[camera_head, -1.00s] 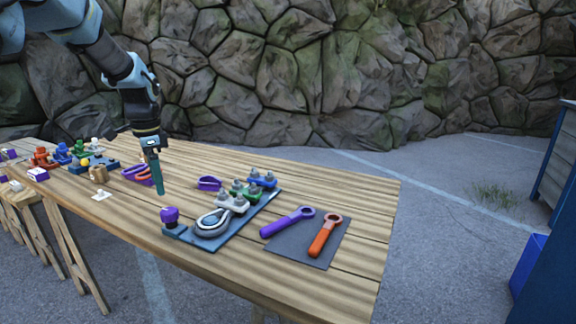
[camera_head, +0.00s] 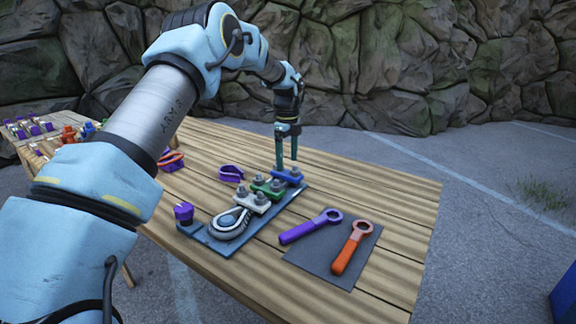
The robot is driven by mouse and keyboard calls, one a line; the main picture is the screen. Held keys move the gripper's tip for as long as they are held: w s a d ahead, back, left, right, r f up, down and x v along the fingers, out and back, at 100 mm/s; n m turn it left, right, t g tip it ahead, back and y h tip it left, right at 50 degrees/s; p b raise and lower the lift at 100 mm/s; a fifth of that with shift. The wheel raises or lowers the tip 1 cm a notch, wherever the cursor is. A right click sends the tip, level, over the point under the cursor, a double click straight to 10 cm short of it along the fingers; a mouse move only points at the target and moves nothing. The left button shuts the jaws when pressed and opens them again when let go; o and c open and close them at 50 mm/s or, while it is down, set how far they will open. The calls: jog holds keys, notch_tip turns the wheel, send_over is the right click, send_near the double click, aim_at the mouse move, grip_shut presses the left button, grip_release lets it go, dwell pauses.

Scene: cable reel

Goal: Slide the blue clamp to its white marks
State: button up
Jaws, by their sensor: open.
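The blue clamp (camera_head: 288,176) sits at the far end of a flat dark blue board (camera_head: 219,246) on the wooden table. My gripper (camera_head: 287,165) points down right at the blue clamp, its two fingers apart with a gap between them. The fingertips are close to the clamp's top and back; I cannot tell whether they touch it. A green clamp (camera_head: 266,185) and a white clamp (camera_head: 251,201) stand nearer along the same board. The white marks cannot be made out.
A looped cable (camera_head: 230,224) and a purple knob (camera_head: 184,211) are at the board's near end. A purple wrench (camera_head: 309,228) and an orange wrench (camera_head: 351,248) lie on a dark mat (camera_head: 320,273). A purple clamp piece (camera_head: 231,173) lies left of the board.

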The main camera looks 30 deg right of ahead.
aim_at(287, 172)
jog(key=shift+a+f+p, duration=0.1)
jog(key=shift+f+p, duration=0.3)
jog(key=shift+f, duration=1.55)
jog(key=shift+c, duration=0.2)
grip_shut()
